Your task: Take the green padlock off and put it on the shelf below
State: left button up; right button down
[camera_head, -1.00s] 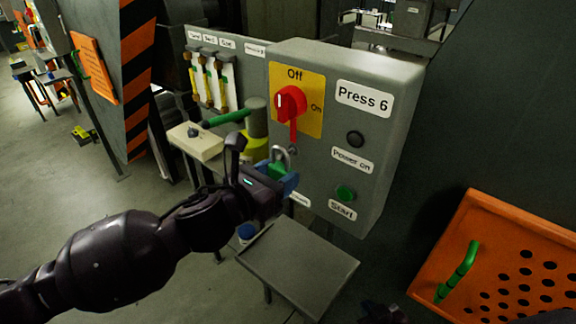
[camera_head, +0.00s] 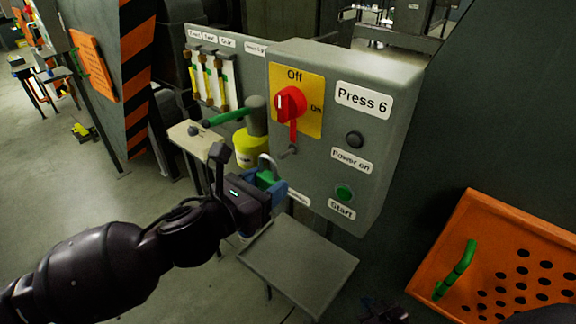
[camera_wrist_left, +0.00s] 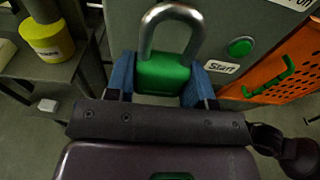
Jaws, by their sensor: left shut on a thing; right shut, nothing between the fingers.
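The green padlock (camera_head: 266,177) with its grey shackle is held upright by my left gripper (camera_head: 272,190), whose blue fingers are shut on its body. In the left wrist view the padlock (camera_wrist_left: 163,76) sits between both fingertips, its shackle up. In the head view the shackle appears apart from the hasp (camera_head: 290,151) under the red switch (camera_head: 291,104), just to its left. The grey shelf (camera_head: 298,266) is below the control box and below the padlock; its bare top shows. My right gripper (camera_head: 384,312) shows only in part at the bottom edge, dark and shut, away from the padlock.
The grey Press 6 box (camera_head: 375,190) stands right beside the left gripper. A yellow container (camera_head: 250,149) and a green-handled lever (camera_head: 230,116) are behind it. An orange perforated panel (camera_head: 510,262) is at the right. The visible shelf top is clear.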

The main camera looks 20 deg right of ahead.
pick_arm(q)
jog(key=shift+v, duration=1.05)
jog(key=shift+a+f, duration=0.15)
jog(key=shift+f, duration=0.05)
